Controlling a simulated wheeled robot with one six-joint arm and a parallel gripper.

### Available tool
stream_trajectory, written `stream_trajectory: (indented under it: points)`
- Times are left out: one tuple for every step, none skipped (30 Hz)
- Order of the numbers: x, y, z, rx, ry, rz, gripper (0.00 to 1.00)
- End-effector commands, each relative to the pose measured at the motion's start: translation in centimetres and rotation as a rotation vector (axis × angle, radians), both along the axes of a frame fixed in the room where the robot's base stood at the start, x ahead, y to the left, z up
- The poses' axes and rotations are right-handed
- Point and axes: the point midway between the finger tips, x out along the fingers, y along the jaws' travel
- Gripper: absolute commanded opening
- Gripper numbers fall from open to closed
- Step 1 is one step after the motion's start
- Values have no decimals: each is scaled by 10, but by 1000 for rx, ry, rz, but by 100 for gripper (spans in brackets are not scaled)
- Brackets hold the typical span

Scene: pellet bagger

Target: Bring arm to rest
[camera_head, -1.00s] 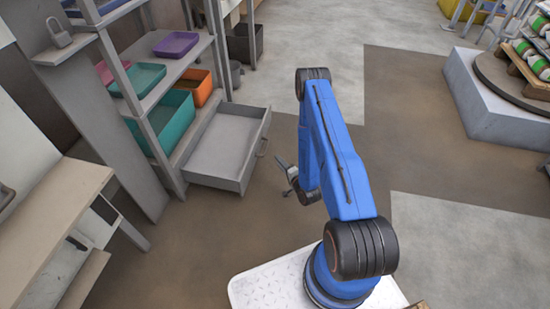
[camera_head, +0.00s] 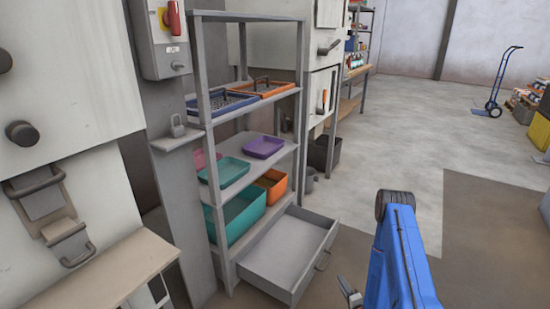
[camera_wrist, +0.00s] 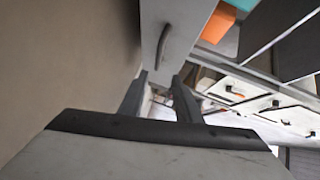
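My blue arm (camera_head: 402,262) shows at the lower right of the head view, bent, with its lower part cut off by the picture edge. My gripper (camera_head: 350,293) is low beside it, to the right of the open drawer and apart from it. In the wrist view my gripper (camera_wrist: 160,84) has its two dark fingers spread, with nothing between them. The grey drawer (camera_head: 280,250) stands pulled out and empty at the foot of the shelf. Its front and dark handle (camera_wrist: 184,55) show beyond the fingers in the wrist view.
The grey shelf rack (camera_head: 213,150) holds several coloured trays and bins, including a teal bin (camera_head: 240,212) and an orange bin (camera_head: 272,190). A wooden bench (camera_head: 105,268) is at the lower left. Open floor (camera_head: 420,150) lies behind and right. A blue hand truck (camera_head: 498,85) stands far off.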

Motion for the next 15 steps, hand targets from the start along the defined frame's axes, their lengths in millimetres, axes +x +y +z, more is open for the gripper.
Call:
stream_trajectory:
  points:
    - [8,0,9,-21,2,7,30]
    - [13,0,14,-37,7,13,30]
    - [19,0,21,-62,15,20,30]
    - [24,0,26,-81,23,26,30]
    - [29,-1,32,-101,30,31,30]
    - [36,-1,39,-129,40,38,30]
    - [41,-1,46,-149,47,43,30]
    - [45,-2,51,-169,55,48,30]
    - [51,-2,59,-195,65,56,30]
    - [55,-2,66,-214,71,60,30]
    - [59,-2,72,-234,79,66,30]
    - [64,-2,80,-260,90,71,30]
    - [67,-2,86,-279,96,76,30]
    - [70,-2,92,-298,105,81,30]
    - [74,-3,101,-322,115,87,30]
